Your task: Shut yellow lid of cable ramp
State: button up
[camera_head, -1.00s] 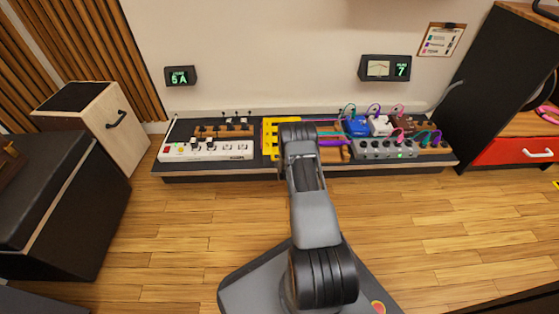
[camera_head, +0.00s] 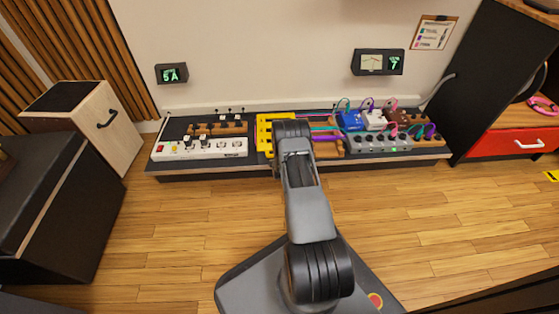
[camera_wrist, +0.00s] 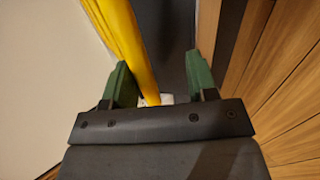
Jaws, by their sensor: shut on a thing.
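The yellow cable ramp lid (camera_head: 263,132) shows on the low black platform in the head view, left of my wrist, which hides part of it. In the wrist view the yellow lid (camera_wrist: 135,50) runs as a long bar from the top left down between the green fingers. My gripper (camera_wrist: 158,75) is shut on this yellow lid; its fingers stand apart with the lid between them, nearer the left finger. In the head view my fingers are hidden behind my wrist. Coloured cables (camera_head: 326,134) run to the right of the ramp. The lid's exact angle is hard to tell.
A white power strip (camera_head: 200,147) lies left of the ramp. Blue (camera_head: 350,121) and white (camera_head: 374,120) pedals and a grey pedal unit (camera_head: 378,143) stand to its right. The wall is close behind. The wooden floor in front is clear.

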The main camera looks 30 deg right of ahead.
jog(key=p+v, duration=0.6)
jog(key=v, duration=0.7)
jog(key=shift+s+a+r, duration=0.2)
jog(key=shift+s+r, duration=0.05)
jog(key=shift+s, duration=0.05)
jog(key=shift+r+p, duration=0.1)
jog(key=shift+p, duration=0.2)
